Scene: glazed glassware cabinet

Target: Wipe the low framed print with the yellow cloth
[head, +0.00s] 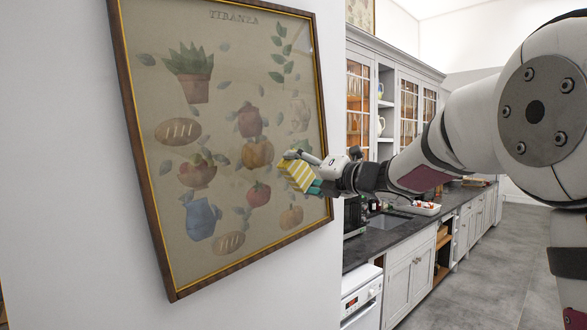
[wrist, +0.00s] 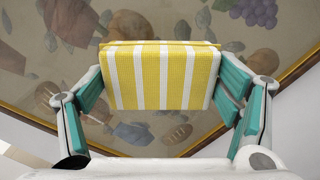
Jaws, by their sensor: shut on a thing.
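The framed print (head: 228,180) hangs on the white wall at the left of the head view, in a dark wooden frame with a thin gold inner edge. It shows painted fruit, bread and potted plants. In the wrist view the print (wrist: 45,85) fills the background. My gripper (head: 312,177) is shut on the yellow cloth (head: 297,175), which has white stripes and is folded into a pad. The cloth (wrist: 160,75) spans between the two teal fingers in the wrist view. It is at the right part of the print; I cannot tell whether it touches the surface.
A dark counter (head: 385,235) with a sink and a white tray (head: 418,208) runs behind at the right. Glazed cabinets (head: 408,110) stand above it. A white dishwasher (head: 360,300) is at the near end. Grey floor (head: 480,270) lies open at the right.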

